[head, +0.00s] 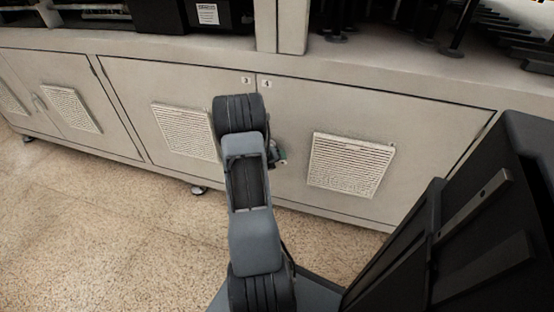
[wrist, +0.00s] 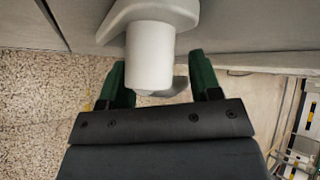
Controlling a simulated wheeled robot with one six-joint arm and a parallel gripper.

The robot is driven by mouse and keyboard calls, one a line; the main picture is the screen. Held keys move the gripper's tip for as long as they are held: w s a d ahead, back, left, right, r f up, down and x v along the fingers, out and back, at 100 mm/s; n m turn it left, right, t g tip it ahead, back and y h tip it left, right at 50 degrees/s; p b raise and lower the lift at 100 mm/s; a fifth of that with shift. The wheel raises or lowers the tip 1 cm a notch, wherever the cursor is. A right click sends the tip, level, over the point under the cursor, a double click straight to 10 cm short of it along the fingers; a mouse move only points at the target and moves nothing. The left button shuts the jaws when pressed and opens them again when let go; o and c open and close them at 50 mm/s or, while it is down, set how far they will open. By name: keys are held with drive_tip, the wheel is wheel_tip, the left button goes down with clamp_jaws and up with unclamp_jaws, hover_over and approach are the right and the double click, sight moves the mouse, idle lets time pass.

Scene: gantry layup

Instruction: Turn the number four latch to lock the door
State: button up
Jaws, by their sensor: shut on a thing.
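The number four door (head: 420,135) is the grey cabinet door right of the seam, with a small "4" label (head: 266,84) at its top left corner. It looks flush with its neighbour. In the wrist view the latch (wrist: 150,55) is a pale grey, rounded handle standing out from the door face. My gripper (wrist: 160,78) has its green fingers on either side of the latch and is shut on it. In the head view my arm hides most of the latch, and only a bit of my gripper (head: 278,154) shows beside the arm.
The number three door (head: 135,90) adjoins on the left, and both doors have vent grilles (head: 350,165). Dark equipment stands on the ledge above. The speckled floor (head: 120,215) in front is clear. In the wrist view, yellow-and-black marked structures (wrist: 300,155) show at the right.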

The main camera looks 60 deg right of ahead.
drive_tip(key=shift+a+f, duration=0.1)
drive_tip(key=shift+f, duration=0.1)
drive_tip(key=w+f+p+v, duration=0.1)
drive_tip(key=w+p+v, duration=0.1)
drive_tip(key=p+v, duration=0.7)
drive_tip(key=shift+w+f+v, duration=0.2)
drive_tip(key=shift+w+v, duration=0.1)
drive_tip(key=shift+v, duration=3.05)
drive_tip(key=shift+a+p, duration=0.15)
drive_tip(key=shift+p, duration=0.2)
drive_tip(key=p+v, duration=0.3)
drive_tip(key=v, duration=1)
drive_tip(key=shift+a+r+p, duration=0.2)
drive_tip(key=shift+a+p, duration=0.1)
